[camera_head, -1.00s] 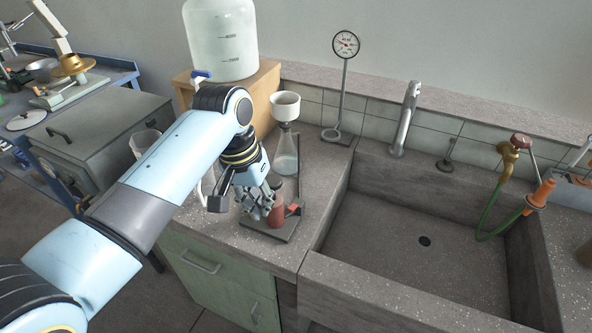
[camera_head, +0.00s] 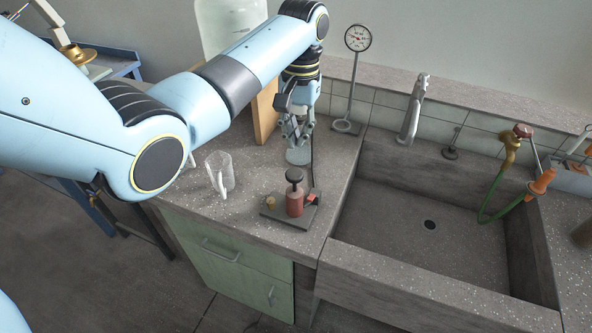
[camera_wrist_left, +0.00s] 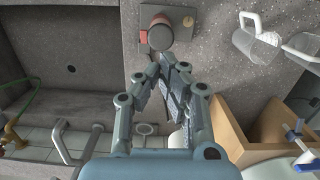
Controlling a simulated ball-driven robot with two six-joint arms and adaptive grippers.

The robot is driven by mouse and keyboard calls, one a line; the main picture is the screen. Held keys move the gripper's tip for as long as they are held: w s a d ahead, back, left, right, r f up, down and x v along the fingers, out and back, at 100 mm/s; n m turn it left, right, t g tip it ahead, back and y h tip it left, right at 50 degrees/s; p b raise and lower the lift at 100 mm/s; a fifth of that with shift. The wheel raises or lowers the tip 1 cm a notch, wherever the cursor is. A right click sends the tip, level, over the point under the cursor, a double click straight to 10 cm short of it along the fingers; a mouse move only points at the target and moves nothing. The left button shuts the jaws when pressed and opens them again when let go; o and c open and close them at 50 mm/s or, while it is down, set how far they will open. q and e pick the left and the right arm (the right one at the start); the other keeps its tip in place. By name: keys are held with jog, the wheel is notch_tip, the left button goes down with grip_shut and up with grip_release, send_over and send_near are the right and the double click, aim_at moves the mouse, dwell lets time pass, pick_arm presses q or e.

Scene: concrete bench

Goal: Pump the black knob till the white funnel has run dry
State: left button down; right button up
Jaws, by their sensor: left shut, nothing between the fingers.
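The black knob (camera_head: 294,174) stands on top of a red pump cylinder (camera_head: 294,204) on a dark base plate. Both also show at the top of the left wrist view, the knob (camera_wrist_left: 160,37) in front of the fingertips. My left gripper (camera_head: 297,140) is shut and empty, above and behind the knob, apart from it. It also shows in the left wrist view (camera_wrist_left: 169,62). The lower part of a glass flask (camera_head: 299,156) shows under the gripper. The white funnel is hidden behind my left arm and gripper, so its contents cannot be seen. My right gripper is not in view.
A clear jug (camera_head: 221,172) stands left of the pump. A dial gauge on a stand (camera_head: 357,38) is behind. The sink (camera_head: 430,195) lies to the right. A large bottle (camera_head: 220,30) and its wooden stand (camera_head: 264,112) are partly covered by my arm.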

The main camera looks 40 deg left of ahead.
aim_at(295, 172)
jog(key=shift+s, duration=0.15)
pick_arm(q)
jog(key=shift+s+f, duration=0.1)
jog(key=shift+f, duration=0.45)
jog(key=f, duration=0.4)
jog(key=shift+s+f, duration=0.15)
jog(key=shift+s, duration=0.05)
jog(key=shift+s+d+f+b, duration=0.1)
jog(key=shift+f+b, duration=0.4)
jog(key=shift+f, duration=0.3)
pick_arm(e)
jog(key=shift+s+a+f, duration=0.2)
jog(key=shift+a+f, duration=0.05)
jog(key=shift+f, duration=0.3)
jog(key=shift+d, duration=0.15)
